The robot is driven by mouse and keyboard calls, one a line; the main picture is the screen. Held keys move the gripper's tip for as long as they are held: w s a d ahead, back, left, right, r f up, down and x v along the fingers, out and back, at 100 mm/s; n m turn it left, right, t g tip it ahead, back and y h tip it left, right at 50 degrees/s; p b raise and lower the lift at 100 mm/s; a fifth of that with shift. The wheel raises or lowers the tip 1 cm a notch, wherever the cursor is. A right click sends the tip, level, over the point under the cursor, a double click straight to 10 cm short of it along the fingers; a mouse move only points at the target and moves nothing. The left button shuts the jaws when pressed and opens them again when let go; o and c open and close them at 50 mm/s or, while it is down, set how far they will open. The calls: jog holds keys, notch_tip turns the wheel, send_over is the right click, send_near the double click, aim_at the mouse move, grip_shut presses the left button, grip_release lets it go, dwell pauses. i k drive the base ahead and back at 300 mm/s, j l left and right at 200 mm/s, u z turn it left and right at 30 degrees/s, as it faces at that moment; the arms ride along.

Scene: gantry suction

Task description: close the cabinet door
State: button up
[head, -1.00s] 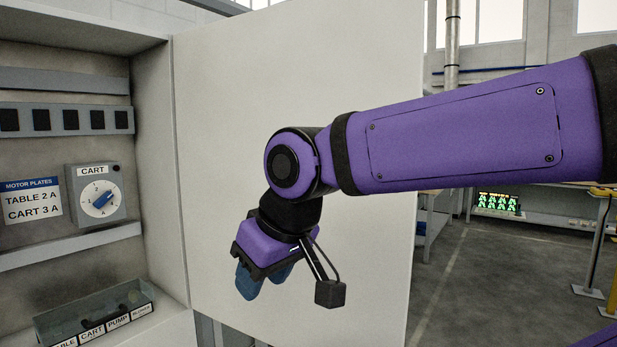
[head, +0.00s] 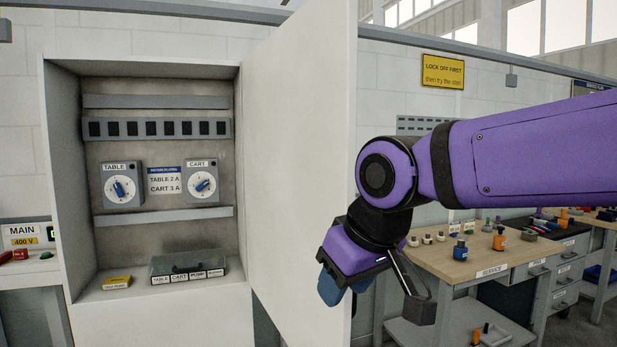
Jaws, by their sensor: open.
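The cabinet (head: 56,180) stands at the left with its front open. Its white door (head: 300,150) is hinged on the cabinet's right side and swung well out toward me.
Inside the cabinet are the TABLE dial (head: 122,186), the CART dial (head: 201,181) and a labelled tray (head: 188,266). A wooden service bench (head: 480,262) with small parts stands at the right, behind my arm. A yellow sign (head: 443,71) hangs on the wall.

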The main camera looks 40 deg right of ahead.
aim_at(300, 85)
jog(key=k+l+u, duration=0.1)
jog(key=l, duration=0.35)
jog(key=k+l+u, duration=0.1)
jog(key=l, duration=0.3)
jog(key=k+l, duration=0.15)
jog(key=l, duration=0.3)
jog(key=k+l+u, duration=0.15)
jog(key=l, duration=0.25)
jog(key=k+l+u, duration=0.1)
jog(key=l, duration=0.3)
jog(key=i+l+u, duration=0.25)
jog(key=i+l, duration=0.3)
jog(key=i+l+u, duration=0.25)
jog(key=i+l, duration=0.35)
jog(key=k+u, duration=0.15)
jog(key=k, duration=0.35)
jog(key=k+j+u, duration=0.15)
jog(key=k, duration=0.3)
